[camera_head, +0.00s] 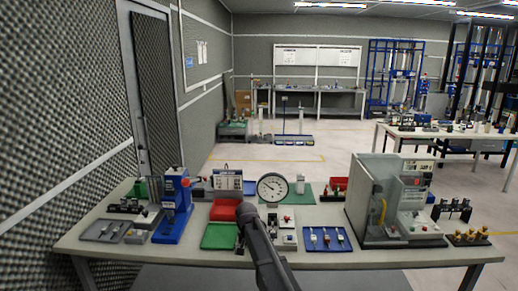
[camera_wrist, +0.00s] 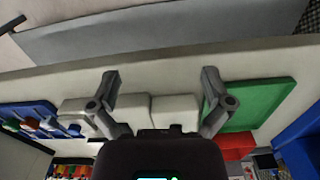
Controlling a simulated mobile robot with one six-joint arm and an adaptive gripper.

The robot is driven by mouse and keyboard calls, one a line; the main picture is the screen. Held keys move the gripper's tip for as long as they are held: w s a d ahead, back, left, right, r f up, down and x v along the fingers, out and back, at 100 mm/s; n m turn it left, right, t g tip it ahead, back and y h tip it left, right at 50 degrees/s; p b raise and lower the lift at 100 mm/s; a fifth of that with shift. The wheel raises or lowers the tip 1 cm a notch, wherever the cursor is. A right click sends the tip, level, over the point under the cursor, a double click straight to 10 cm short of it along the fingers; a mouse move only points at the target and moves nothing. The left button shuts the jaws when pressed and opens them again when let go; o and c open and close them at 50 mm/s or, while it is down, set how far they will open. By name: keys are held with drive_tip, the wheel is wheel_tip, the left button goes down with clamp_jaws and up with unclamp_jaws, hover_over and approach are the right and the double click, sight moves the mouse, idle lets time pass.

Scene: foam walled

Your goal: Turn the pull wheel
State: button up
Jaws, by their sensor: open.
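I cannot pick out a pull wheel for certain. Small light control boxes (camera_head: 289,241) with tiny red and green parts sit at the table's front middle in the head view. Light box shapes (camera_wrist: 175,112) also show between and beyond my fingers in the wrist view, with no wheel visible on them. My gripper (camera_wrist: 160,95) is open and empty, its two grey fingers wide apart. One finger overlaps the edge of a green tray (camera_wrist: 255,105) in the picture; I cannot tell whether they touch. In the head view my dark arm hides part of the table's middle.
The table (camera_head: 150,254) also holds a red bin (camera_head: 224,210), a round gauge (camera_head: 272,187), a blue tray with small parts (camera_head: 324,239), a blue press-like stand (camera_head: 176,200) and a large grey machine (camera_head: 375,205). A foam wall (camera_head: 60,110) stands at left.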

drive_tip(key=s+d+n, duration=0.1)
drive_tip(key=s+d, duration=2)
drive_tip(key=s, duration=0.4)
drive_tip(key=shift+s+d, duration=0.3)
drive_tip(key=shift+d, duration=0.05)
drive_tip(key=shift+w, duration=0.1)
